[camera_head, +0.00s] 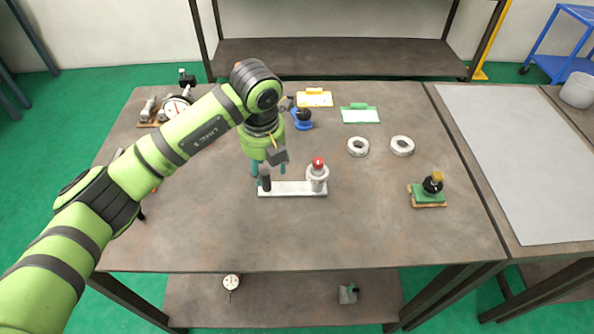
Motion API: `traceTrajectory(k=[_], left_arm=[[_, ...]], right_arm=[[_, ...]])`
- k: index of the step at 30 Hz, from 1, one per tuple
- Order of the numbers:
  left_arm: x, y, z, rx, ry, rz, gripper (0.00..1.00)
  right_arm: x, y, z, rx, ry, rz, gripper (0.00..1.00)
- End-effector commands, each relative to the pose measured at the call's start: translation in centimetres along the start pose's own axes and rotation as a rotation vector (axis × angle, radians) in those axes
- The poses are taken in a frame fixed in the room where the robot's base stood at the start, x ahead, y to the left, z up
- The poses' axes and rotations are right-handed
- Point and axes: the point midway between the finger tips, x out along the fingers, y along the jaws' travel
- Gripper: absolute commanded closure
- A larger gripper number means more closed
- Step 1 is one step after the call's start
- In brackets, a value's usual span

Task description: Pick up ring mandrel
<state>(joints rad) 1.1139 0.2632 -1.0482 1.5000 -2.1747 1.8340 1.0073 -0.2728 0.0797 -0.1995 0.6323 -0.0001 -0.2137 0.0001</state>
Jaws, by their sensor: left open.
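A light fixture bar (290,188) lies on the workbench. A dark upright post (266,183) stands at its left end, and a pale stepped cylinder with a red top (317,178) stands at its right end. I cannot tell for sure which one is the ring mandrel. My left gripper (267,171) is open and points down just over the dark post. Its teal fingers hide the post's upper part; I cannot tell whether they touch it. My right gripper is not in view.
Two pale rings (358,147) lie to the right of the fixture. A green block with a black knob (428,192) sits farther right. Behind are a blue-based item (303,119) and yellow and green clipboards (361,114). A dial gauge (176,107) stands back left. The front of the bench is clear.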

Motion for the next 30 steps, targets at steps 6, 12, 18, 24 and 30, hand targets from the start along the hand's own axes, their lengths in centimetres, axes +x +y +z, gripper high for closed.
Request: traceTrajectory(k=[6,12,18,24,30], left_arm=[[2.3,0.5,0.2,-0.001,0.006,0.000,0.49],[5.2,0.7,0.5,0.001,0.003,-0.003,0.49],[6.0,0.7,0.5,0.002,0.000,-0.004,0.49],[6.0,0.7,0.5,0.002,0.000,-0.004,0.85],[5.9,0.6,0.6,0.002,-0.002,-0.006,1.00]], right_arm=[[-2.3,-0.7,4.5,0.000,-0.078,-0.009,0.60],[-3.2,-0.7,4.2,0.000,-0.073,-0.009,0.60],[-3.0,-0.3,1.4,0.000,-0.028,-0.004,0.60],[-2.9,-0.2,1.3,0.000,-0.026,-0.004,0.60],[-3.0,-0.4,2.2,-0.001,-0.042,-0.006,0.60]])
